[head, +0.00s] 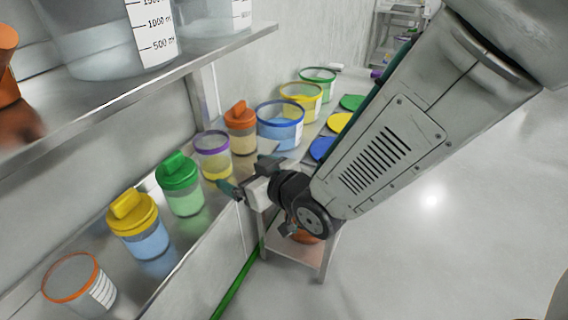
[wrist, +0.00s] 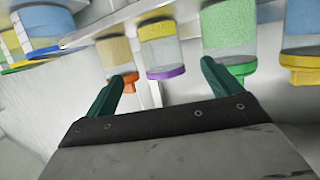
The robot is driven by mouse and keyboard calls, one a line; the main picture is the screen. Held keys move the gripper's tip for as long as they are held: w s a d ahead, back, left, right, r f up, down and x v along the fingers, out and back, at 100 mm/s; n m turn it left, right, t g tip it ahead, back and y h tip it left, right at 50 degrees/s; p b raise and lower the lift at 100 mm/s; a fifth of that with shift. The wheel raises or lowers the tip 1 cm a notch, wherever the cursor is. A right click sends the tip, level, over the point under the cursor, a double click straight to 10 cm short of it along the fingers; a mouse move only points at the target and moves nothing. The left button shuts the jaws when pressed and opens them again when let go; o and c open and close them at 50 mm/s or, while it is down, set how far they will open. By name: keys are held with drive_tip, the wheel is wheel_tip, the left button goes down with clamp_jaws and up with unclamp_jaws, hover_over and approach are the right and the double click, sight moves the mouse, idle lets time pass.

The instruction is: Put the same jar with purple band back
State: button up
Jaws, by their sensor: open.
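The jar with the purple band (head: 213,158) is clear with yellow contents and has no knobbed lid. It stands upright on the lower shelf (head: 205,215) between a green-lidded jar (head: 180,185) and an orange-lidded jar (head: 241,128). My gripper (head: 247,180) is open and empty, just in front of the shelf edge near this jar. In the wrist view, which looks upside down, the purple-banded jar (wrist: 165,55) lies beyond the gap between my two green fingertips (wrist: 162,75). The fingers are not around it.
A yellow-lidded jar (head: 136,225) and an orange-rimmed jar (head: 77,284) stand nearer on the shelf. An upper shelf (head: 150,87) with large beakers hangs above. Blue (head: 280,126), yellow and green-rimmed tubs stand further back, with coloured discs beside them. The floor at right is clear.

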drive_tip(key=d+r+m+g+h, duration=0.1)
drive_tip(key=d+r+m+h, duration=0.25)
drive_tip(key=d, duration=0.95)
drive_tip(key=d+r+m+g+h, duration=0.2)
drive_tip(key=d+h, duration=0.3)
drive_tip(key=d, duration=0.7)
drive_tip(key=s+d+r+m+g+h, duration=0.1)
drive_tip(key=s+d+r+m+g, duration=0.1)
drive_tip(key=s+d, duration=0.3)
drive_tip(key=s+d+r+m+g+h, duration=0.1)
drive_tip(key=s+d, duration=0.5)
drive_tip(key=s, duration=0.7)
drive_tip(key=r+m+g, duration=0.1)
drive_tip(key=g, duration=0.1)
drive_tip(key=shift+s+d+r+g, duration=0.25)
drive_tip(key=shift+d+g, duration=0.05)
